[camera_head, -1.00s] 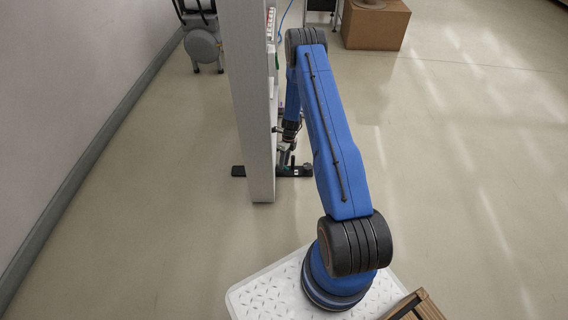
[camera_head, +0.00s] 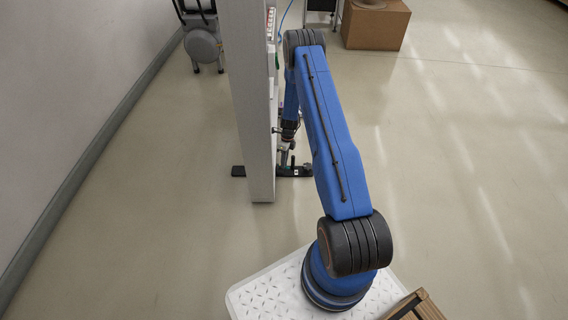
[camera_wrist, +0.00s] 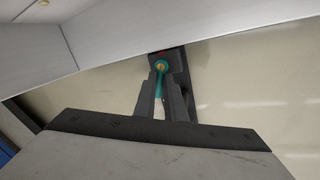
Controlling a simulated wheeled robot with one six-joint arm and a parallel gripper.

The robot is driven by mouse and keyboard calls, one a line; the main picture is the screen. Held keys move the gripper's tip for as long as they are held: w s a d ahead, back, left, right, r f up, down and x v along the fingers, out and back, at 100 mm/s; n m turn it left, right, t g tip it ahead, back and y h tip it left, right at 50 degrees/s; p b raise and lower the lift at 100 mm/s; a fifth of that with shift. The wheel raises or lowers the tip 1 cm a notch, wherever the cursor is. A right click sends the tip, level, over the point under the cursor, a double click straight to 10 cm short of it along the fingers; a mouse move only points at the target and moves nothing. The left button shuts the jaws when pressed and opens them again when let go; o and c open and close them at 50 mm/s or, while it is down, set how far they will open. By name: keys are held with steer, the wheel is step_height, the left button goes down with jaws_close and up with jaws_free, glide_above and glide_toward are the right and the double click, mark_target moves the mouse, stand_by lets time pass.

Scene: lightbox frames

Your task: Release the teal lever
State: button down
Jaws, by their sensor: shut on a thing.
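The teal lever (camera_wrist: 160,82) shows in the wrist view as a short handle running down from a yellow-orange round end, over a dark mount with a red mark. My gripper (camera_wrist: 161,93) has its two dark fingers on either side of the handle and is shut on it. In the head view my gripper (camera_head: 284,160) is low beside the grey upright panel (camera_head: 262,160), small and partly dark. The lever is too small to make out clearly there.
A black foot bar (camera_head: 296,171) lies on the floor at the panel's base. A cardboard box (camera_head: 376,25) stands at the back. A wooden crate (camera_head: 418,306) is at the bottom right. The floor to the right is clear.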

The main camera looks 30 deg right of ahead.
steer(key=shift+w+d+n+g+h, duration=0.1)
steer(key=shift+w+n+g+h, duration=0.15)
steer(key=shift+n, duration=0.85)
steer(key=shift+w+d+n+g+h, duration=0.1)
steer(key=shift+w+n+g+h, duration=0.1)
steer(key=shift+n, duration=0.9)
steer(key=c, duration=1.8)
jaws_free()
steer(key=v, duration=1.7)
steer(key=shift+r, duration=0.25)
steer(key=shift+s+d, duration=0.1)
